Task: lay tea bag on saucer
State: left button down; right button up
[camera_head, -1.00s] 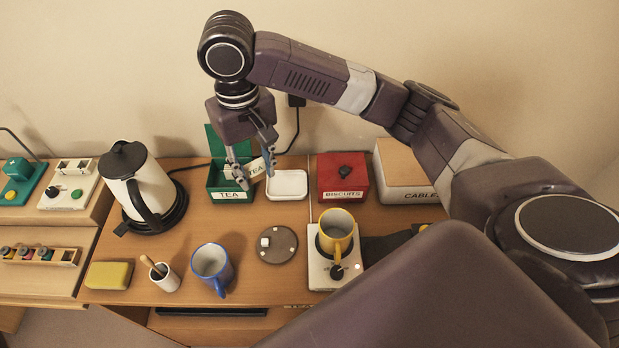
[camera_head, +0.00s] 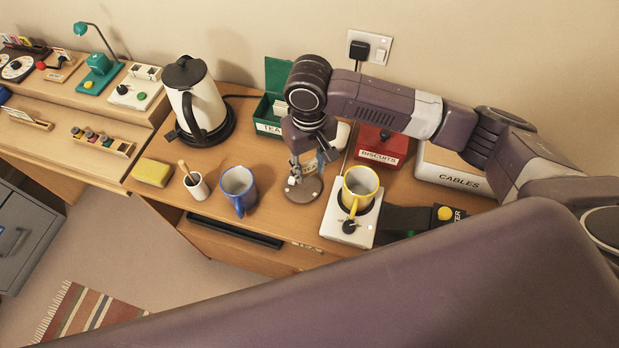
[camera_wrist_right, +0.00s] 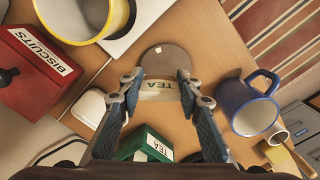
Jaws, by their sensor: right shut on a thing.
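My right gripper (camera_head: 308,178) is shut on a pale tea bag with a TEA label (camera_wrist_right: 160,90), held between its fingertips in the right wrist view. The gripper hangs above the round brown disc (camera_head: 303,194), which also shows beyond the fingers in the wrist view (camera_wrist_right: 168,62); the bag appears apart from it. A small white dish (camera_head: 342,134), which looks like the saucer, is partly hidden behind the gripper in the head view. The wrist view shows this dish (camera_wrist_right: 88,108) left of the fingers. My left gripper is not in view.
The open green tea box (camera_head: 268,128) stands behind the gripper, the red biscuit tin (camera_head: 381,147) to its right. A yellow mug (camera_head: 361,181) sits on a white appliance; a blue mug (camera_head: 239,187) is to the left. The kettle (camera_head: 198,100) stands back left.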

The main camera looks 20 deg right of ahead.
aim_at(309, 165)
jog(key=shift+f, duration=0.9)
notch_tip(309, 165, down, 4)
jog(key=shift+f, duration=0.2)
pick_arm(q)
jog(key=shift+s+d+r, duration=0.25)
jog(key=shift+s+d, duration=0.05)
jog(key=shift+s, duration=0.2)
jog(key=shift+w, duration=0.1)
pick_arm(e)
jog(key=o, duration=0.7)
jog(key=shift+f+p, duration=0.1)
jog(key=shift+p, duration=0.2)
jog(key=shift+c, duration=0.2)
pick_arm(q)
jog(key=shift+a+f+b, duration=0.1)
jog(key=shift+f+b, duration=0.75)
jog(key=shift+b, duration=0.05)
pick_arm(e)
notch_tip(309, 165, up, 12)
jog(key=shift+a+r, duration=0.1)
jog(key=shift+r, duration=0.05)
